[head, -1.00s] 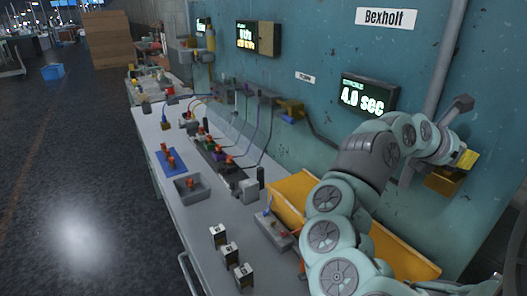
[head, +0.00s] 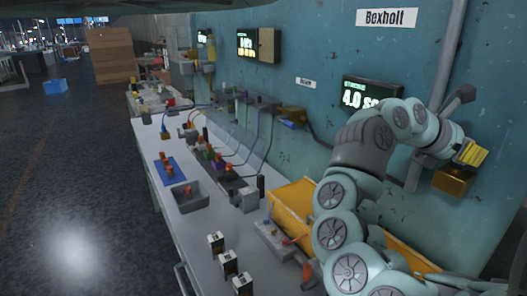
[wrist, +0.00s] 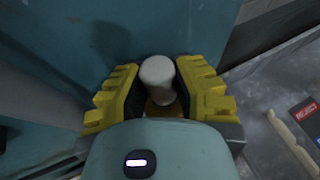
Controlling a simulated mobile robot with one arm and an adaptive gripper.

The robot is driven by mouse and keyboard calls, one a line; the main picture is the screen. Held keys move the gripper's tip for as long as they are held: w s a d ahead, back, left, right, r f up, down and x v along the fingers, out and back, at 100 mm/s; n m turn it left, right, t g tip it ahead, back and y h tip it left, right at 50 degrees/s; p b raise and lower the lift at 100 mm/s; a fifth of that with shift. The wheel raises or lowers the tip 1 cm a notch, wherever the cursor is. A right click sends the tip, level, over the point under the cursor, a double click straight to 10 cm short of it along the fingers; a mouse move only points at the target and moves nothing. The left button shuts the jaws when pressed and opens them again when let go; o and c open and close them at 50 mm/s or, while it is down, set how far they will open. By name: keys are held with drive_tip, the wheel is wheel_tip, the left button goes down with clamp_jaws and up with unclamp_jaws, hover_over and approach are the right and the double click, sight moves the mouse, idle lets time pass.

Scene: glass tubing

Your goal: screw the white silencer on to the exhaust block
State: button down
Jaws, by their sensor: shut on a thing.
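The white silencer (wrist: 158,80) is a pale cylinder between the yellow fingers of my gripper (wrist: 160,98) in the wrist view. My gripper is shut on it. A brassy surface, seemingly the exhaust block (wrist: 160,110), shows just below the silencer between the fingers. In the head view my gripper (head: 472,153) is at the wall, directly above the gold-coloured exhaust block (head: 453,181). The silencer is hidden there by the fingers. I cannot tell whether its thread is engaged in the block.
A grey pipe (head: 447,60) runs down the wall beside the block. A display (head: 360,91) is partly behind my arm. A yellow bin (head: 292,204) and a cluttered workbench (head: 200,232) lie to the left.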

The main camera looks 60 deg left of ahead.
drive_tip(key=shift+m+g+h+b, duration=0.7)
drive_tip(key=shift+m+h+b, duration=0.4)
drive_tip(key=shift+b, duration=1.2)
drive_tip(key=c, duration=0.8)
unclamp_jaws()
drive_tip(key=shift+s, duration=0.1)
drive_tip(key=shift+n+t+y+p, duration=0.6)
drive_tip(key=shift+n+y+p, duration=0.15)
drive_tip(key=shift+n+y, duration=0.4)
drive_tip(key=shift+r+n+y+p, duration=0.15)
drive_tip(key=shift+n+y+p, duration=0.25)
drive_tip(key=shift+p, duration=0.3)
drive_tip(key=n+y+p, duration=0.1)
drive_tip(key=p, duration=0.1)
drive_tip(key=shift+t+y+p, duration=0.25)
drive_tip(key=shift+t+p, duration=0.05)
drive_tip(key=n+y+p, duration=0.2)
drive_tip(key=p, duration=0.4)
drive_tip(key=shift+t, duration=0.3)
